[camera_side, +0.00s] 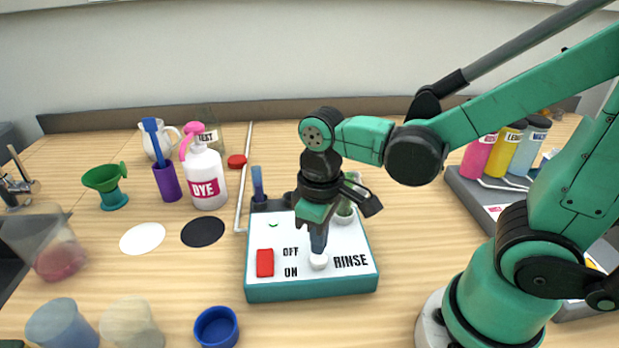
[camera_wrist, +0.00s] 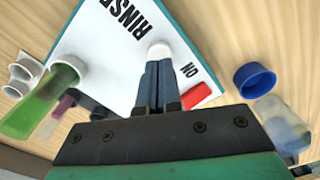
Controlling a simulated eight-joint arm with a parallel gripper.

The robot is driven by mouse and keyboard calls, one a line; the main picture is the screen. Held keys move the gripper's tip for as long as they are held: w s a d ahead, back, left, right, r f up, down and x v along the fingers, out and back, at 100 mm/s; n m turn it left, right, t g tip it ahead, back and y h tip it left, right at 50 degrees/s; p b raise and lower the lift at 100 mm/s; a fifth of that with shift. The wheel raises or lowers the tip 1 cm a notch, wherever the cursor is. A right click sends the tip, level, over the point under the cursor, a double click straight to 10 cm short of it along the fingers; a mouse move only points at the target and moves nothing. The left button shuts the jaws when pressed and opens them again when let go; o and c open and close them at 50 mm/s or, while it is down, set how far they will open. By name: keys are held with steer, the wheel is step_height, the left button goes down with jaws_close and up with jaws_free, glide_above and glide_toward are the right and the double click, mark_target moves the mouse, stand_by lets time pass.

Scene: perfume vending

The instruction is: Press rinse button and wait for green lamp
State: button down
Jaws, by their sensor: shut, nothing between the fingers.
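A white panel box (camera_side: 290,283) with a teal rim sits in the middle of the table. It carries the words OFF, ON and RINSE. The white round rinse button (camera_side: 318,261) is beside the word RINSE; it also shows in the wrist view (camera_wrist: 160,47). My gripper (camera_side: 318,246) points down with its dark blue fingers shut and empty. Its tips (camera_wrist: 159,64) are at the button and look in contact; I cannot tell whether it is pressed down. A small green arc (camera_side: 273,225) marks the panel; no clearly lit green lamp shows. My gripper hides part of the panel.
A red switch (camera_side: 265,263) is left of the button. A blue cap (camera_side: 216,327) and cloudy cups (camera_side: 131,323) stand in front. A DYE bottle (camera_side: 205,178) and green funnel (camera_side: 106,184) are behind left. Colored bottles (camera_side: 503,148) stand in a grey tray at right.

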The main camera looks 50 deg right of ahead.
steer(key=shift+f, duration=1.05)
steer(key=shift+r, duration=2.75)
steer(key=shift+w+d+r+m+t, duration=0.5)
steer(key=shift+d+t, duration=0.15)
steer(key=shift+t, duration=0.55)
steer(key=shift+w+d+r+m+t, duration=0.5)
steer(key=shift+d+t, duration=0.2)
steer(key=shift+t, duration=0.5)
steer(key=shift+w+d+r+m+t, duration=0.45)
steer(key=shift+d+t, duration=0.2)
steer(key=shift+t, duration=0.55)
